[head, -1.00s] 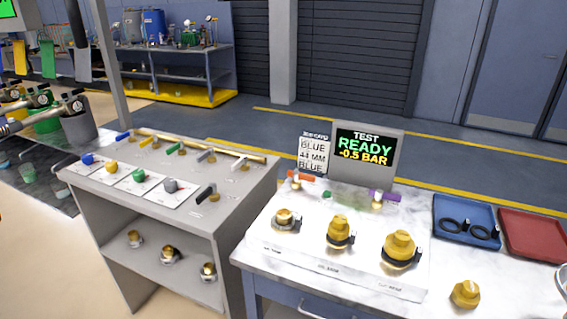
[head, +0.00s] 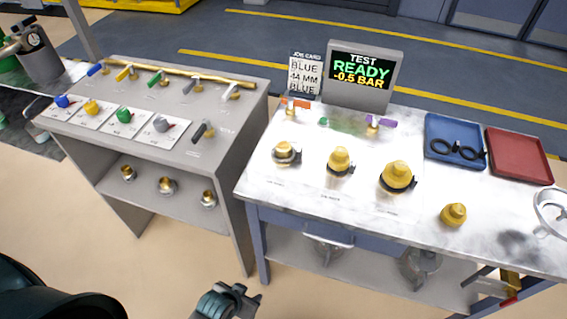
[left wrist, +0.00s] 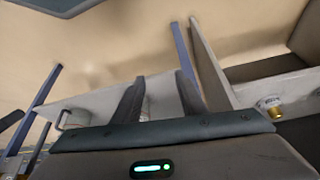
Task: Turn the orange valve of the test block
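The orange valve (head: 295,103) is a small flat handle at the back left of the white test block (head: 350,190), in front of the job card. A purple valve (head: 380,122) stands to its right, with a small green button (head: 323,122) between them. My left gripper (head: 240,296) shows at the bottom edge of the head view, low in front of the benches and well away from the orange valve. In the left wrist view its two fingers (left wrist: 160,88) stand apart with nothing between them. My right gripper is not in view.
The display (head: 362,75) reads TEST READY, -0.5 BAR; the job card (head: 305,74) stands beside it. Brass fittings (head: 397,177) stand along the block's front. Blue (head: 455,131) and red (head: 519,152) trays lie right. A grey bench (head: 175,140) with coloured valves stands left, across a narrow gap.

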